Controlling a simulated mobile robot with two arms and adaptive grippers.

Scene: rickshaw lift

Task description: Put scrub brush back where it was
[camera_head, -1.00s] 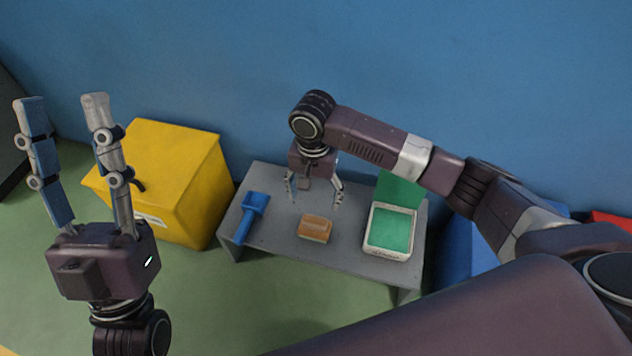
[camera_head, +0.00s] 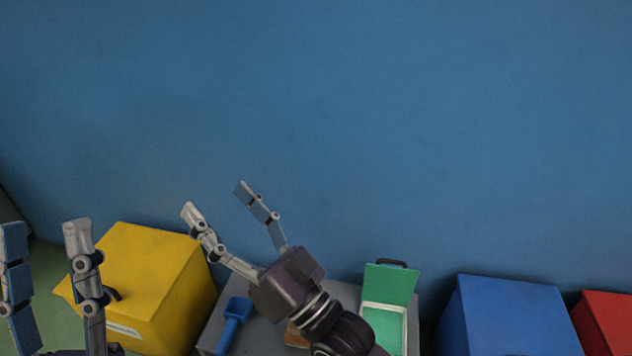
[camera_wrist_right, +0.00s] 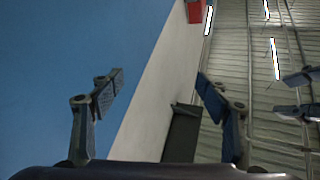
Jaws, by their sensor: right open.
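The scrub brush seems to be the small orange-brown block (camera_head: 294,335) on the grey table (camera_head: 262,328), mostly hidden behind my right gripper and wrist in the head view. My right gripper (camera_head: 216,199) is raised above the table, tilted up toward the blue wall. Its fingers are spread and empty, apart from the brush. My left gripper (camera_head: 45,228) is at the far left, fingers up, open and empty.
A blue scoop-like tool (camera_head: 233,322) lies on the table's left side. A green-lidded white case (camera_head: 390,290) stands open at right. A yellow box (camera_head: 150,280) stands left of the table; a blue box (camera_head: 510,315) and red box (camera_head: 607,320) stand right. The wall (camera_head: 320,100) is behind.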

